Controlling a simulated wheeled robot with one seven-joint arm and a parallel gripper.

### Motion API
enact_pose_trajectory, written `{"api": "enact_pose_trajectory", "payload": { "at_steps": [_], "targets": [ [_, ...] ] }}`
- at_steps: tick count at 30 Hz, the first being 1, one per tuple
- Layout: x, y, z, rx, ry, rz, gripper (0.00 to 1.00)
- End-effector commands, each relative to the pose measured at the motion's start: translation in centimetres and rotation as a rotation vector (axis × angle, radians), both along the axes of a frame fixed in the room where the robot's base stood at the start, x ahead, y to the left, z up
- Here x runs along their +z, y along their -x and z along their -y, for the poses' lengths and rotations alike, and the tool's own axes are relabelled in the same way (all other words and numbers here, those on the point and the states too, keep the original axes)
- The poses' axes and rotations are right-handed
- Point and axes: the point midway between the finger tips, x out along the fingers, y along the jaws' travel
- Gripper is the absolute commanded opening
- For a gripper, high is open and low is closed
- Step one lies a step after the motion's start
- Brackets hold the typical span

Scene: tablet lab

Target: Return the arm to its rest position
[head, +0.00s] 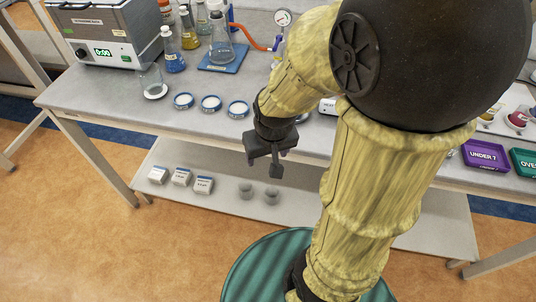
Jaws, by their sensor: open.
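My gripper (264,163) hangs from my raised, bent arm and points down in front of the bench's front edge. It is open and nothing shows between its fingers. Part of the far finger side is hard to make out at this size. My arm covers much of the middle and right of the head view and hides part of the bench (110,97) behind it.
Near the gripper on the bench are several round blue-rimmed dishes (211,103), a glass beaker (151,78) and flasks (221,42). An instrument (104,50) stands back left. Purple (486,155) and green trays sit right. The lower shelf (225,208) holds small boxes (181,177).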

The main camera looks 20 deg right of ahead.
Motion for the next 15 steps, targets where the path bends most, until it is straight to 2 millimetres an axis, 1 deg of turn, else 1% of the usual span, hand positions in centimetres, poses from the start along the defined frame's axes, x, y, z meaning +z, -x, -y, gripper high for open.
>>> {"api": "enact_pose_trajectory", "payload": {
  "at_steps": [1, 3, 15],
  "targets": [
    [-0.39, 0.93, -0.52, 0.023, -0.001, -0.009, 0.67],
    [-0.63, 1.43, -0.76, 0.035, -0.002, -0.013, 0.67],
    [-0.61, 1.36, -0.70, 0.033, -0.001, -0.013, 0.67]
  ]
}}
